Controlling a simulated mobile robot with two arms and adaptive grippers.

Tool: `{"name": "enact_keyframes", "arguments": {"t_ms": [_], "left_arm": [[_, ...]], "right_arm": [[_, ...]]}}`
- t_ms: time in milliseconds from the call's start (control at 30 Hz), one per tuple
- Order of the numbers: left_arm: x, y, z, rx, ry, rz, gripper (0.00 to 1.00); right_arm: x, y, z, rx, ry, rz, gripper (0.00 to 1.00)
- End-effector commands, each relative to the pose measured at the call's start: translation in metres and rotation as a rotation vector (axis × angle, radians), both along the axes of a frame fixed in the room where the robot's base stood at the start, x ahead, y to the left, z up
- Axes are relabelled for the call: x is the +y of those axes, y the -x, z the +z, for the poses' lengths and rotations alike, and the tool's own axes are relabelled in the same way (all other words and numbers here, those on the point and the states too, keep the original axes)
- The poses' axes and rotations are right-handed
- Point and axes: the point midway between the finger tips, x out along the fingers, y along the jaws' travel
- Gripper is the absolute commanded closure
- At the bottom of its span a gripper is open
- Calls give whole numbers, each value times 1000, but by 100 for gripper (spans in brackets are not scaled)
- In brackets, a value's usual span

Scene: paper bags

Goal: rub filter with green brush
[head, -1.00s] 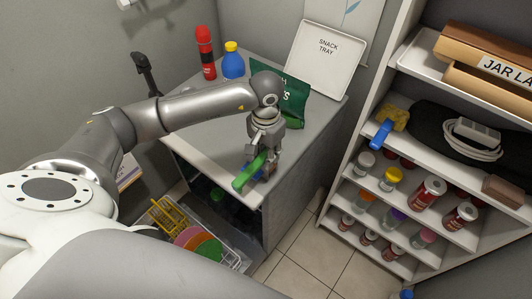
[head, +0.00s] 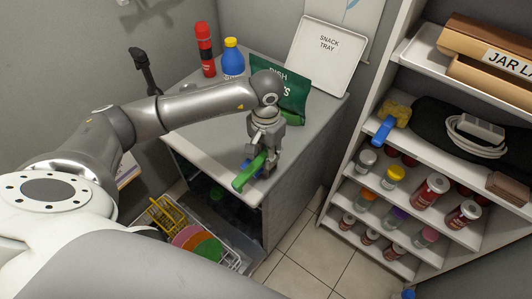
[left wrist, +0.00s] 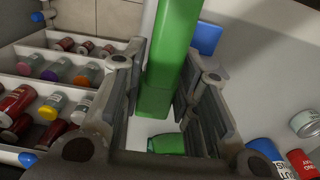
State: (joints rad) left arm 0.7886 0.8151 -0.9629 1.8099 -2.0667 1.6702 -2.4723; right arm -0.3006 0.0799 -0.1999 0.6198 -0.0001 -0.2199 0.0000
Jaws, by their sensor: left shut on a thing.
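My left gripper (head: 262,158) is shut on the green brush (head: 247,177) above the front part of the grey counter. In the left wrist view the green brush (left wrist: 170,55) stretches as a long green bar between the fingers of the left gripper (left wrist: 172,110). A shorter green piece (left wrist: 167,144) shows below it. A blue piece (left wrist: 207,38) lies just beyond the brush; I cannot tell whether it is the filter. The brush's contact with anything is hidden. My right gripper is not in view.
The counter (head: 200,150) holds a red bottle (head: 205,52), a blue bottle with a yellow cap (head: 232,60), a green bag (head: 292,98) and a snack tray sign (head: 326,48). Shelves with jars (head: 430,190) stand right. A rack with colored plates (head: 190,238) sits below left.

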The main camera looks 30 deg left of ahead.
Motion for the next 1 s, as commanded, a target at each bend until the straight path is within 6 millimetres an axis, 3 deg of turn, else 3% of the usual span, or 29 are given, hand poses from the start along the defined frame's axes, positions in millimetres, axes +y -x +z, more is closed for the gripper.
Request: {"name": "enact_keyframes", "arguments": {"t_ms": [1000], "left_arm": [[65, -8, -3, 4, -4, 3, 100]], "right_arm": [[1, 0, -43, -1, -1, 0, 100]]}}
